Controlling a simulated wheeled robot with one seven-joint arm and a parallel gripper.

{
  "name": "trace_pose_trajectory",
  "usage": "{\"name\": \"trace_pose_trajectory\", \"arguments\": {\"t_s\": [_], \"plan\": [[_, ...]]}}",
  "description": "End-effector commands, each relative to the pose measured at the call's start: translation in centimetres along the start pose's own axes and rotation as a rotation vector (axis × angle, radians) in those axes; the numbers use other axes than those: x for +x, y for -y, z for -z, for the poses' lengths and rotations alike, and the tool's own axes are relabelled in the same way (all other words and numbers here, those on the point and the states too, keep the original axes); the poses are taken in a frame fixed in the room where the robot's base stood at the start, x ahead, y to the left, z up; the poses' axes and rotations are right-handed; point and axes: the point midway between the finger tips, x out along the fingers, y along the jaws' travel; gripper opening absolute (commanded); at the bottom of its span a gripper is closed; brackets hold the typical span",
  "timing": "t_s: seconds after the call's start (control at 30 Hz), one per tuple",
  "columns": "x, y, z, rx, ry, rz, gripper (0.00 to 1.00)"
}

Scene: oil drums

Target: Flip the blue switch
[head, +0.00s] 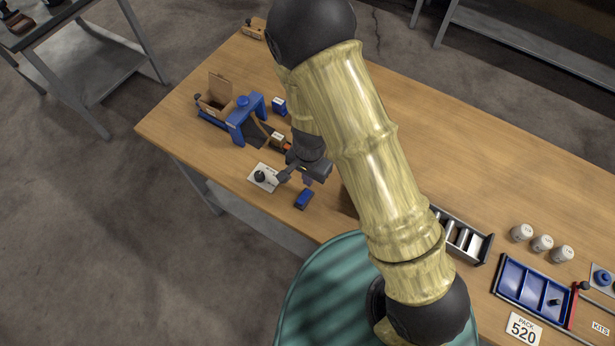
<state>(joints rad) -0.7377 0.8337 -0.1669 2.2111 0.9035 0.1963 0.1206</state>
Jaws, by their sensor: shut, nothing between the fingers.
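A small blue block-like thing (304,199) lies near the table's front edge, just below my gripper in the picture; it may be the blue switch, but it is too small to be sure. A white plate with a dark knob (260,177) lies to the left of it. My gripper (284,178) is shut and empty, with its fingers pointing left toward the white plate. I cannot tell whether the fingertips touch the plate or its knob. At the far right, a round blue knob (602,277) stands on a light plate, partly cut off by the picture edge.
A blue arch-shaped fixture (243,117) and an open cardboard box (215,97) stand on the table (185,135) behind left. A small blue-and-white box (279,106) is nearby. Three white canisters (542,243), a blue tray (522,284) and a metal roller rack (463,236) are right.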

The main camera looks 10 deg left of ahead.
Motion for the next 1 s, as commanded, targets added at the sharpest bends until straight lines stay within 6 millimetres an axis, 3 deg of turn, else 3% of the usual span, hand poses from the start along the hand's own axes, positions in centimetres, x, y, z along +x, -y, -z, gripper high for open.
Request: {"name": "trace_pose_trajectory", "arguments": {"t_s": [0.33,0.7,1.0], "plan": [[-4.4,0.0,0.9,0.001,-0.005,0.004,0.00],[-11.2,-0.1,2.3,0.002,-0.002,0.003,0.00],[-12.8,-0.2,2.6,0.003,0.001,0.000,0.00]]}}
